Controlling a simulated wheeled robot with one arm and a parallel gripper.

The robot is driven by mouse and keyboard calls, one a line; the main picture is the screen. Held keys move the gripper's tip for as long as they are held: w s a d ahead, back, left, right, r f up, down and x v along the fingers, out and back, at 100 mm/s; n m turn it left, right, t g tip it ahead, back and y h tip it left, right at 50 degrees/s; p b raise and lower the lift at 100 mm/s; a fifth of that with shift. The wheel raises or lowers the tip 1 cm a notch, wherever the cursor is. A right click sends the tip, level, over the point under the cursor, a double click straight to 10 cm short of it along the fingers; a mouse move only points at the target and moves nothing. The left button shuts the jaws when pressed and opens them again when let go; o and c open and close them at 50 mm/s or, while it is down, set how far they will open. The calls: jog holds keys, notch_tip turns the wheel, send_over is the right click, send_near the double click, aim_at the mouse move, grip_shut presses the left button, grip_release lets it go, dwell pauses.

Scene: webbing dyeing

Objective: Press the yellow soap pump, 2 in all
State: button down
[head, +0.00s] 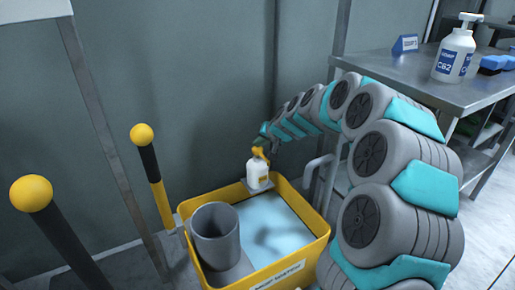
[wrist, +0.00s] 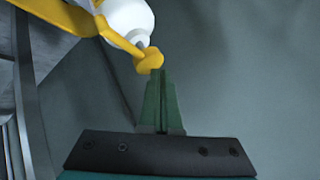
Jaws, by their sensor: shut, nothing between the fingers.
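The soap bottle (head: 257,175) is small and white with a yellow pump (head: 260,153) on top. It stands upright on a small grey ledge at the back rim of a yellow mop bucket. In the wrist view the white bottle (wrist: 128,17) enters from the top, and its yellow pump head (wrist: 149,61) is right at my fingertips. My gripper (wrist: 161,74) has green fingers shut together, with nothing between them. In the head view my gripper (head: 265,143) is just above and beside the pump head. I cannot tell whether the fingers touch it.
The yellow bucket (head: 292,257) holds pale blue water and a grey cylinder (head: 215,232). Two yellow-topped posts (head: 32,193) stand at the left. A wall is close behind.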

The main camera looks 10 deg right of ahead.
aim_at(259, 149)
jog(key=shift+f+b, duration=0.3)
jog(key=shift+f, duration=0.3)
dwell(0.6)
jog(key=shift+r, duration=0.1)
jog(key=shift+r+p, duration=0.6)
jog(key=shift+r, duration=0.65)
jog(key=shift+r+p, duration=1.1)
jog(key=shift+r, duration=1.4)
jog(key=shift+r, duration=0.1)
